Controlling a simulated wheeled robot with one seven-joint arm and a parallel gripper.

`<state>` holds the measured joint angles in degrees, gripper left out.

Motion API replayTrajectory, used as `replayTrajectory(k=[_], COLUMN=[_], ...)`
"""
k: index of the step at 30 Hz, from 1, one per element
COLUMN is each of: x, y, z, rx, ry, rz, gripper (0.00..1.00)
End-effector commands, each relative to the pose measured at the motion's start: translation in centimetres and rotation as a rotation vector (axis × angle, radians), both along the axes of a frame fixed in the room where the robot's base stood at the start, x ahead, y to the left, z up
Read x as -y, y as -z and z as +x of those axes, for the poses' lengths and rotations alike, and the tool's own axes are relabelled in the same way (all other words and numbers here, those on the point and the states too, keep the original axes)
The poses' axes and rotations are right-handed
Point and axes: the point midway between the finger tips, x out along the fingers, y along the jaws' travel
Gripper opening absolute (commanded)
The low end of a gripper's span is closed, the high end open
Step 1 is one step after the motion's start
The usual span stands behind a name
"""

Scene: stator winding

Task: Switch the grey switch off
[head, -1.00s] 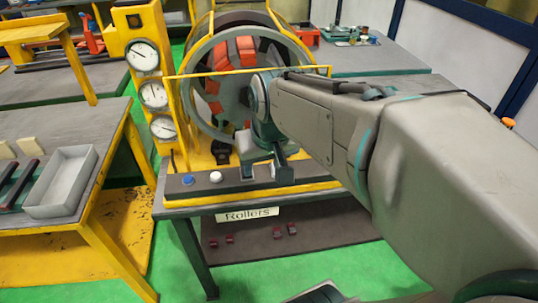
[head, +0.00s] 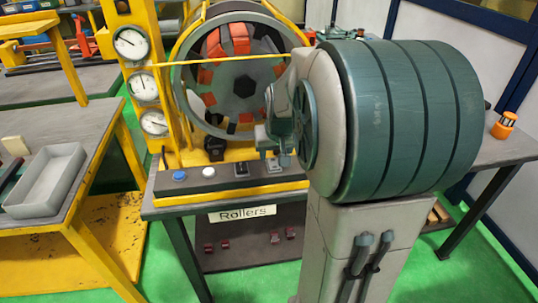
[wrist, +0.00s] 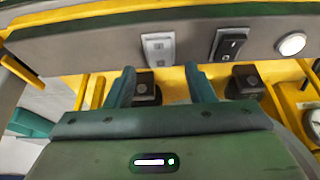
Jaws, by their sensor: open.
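The grey switch (wrist: 158,48) is a small light-grey plate on the grey control strip, left of the black switch (wrist: 230,44) in the wrist view. In the head view the grey switch (head: 280,162) is at the right of the strip, partly covered by my gripper (head: 273,140). In the wrist view the open fingers of my gripper (wrist: 161,88) point toward the strip, with the grey switch lined up between and beyond them. The fingers hold nothing and look apart from the switch. I cannot tell its on or off position.
A white button (head: 208,171) and a blue button (head: 180,176) sit on the strip left of the black switch (head: 241,165). Behind stand the yellow frame with gauges (head: 131,43) and the large stator ring (head: 180,90). Two black knobs (wrist: 146,88) lie near the fingers.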

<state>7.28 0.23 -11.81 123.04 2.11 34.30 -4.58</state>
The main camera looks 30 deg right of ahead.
Motion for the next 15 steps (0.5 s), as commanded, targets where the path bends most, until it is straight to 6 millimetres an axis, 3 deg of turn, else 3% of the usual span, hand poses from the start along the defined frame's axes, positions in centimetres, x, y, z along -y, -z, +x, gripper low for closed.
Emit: replayTrajectory(k=[6,15], x=[0.3,0.3], y=[2.6,3.2], z=[1.0,1.2], rx=[-0.002,0.000], ry=[0.000,0.001], rz=[0.001,0.001], gripper=[0.49,0.49])
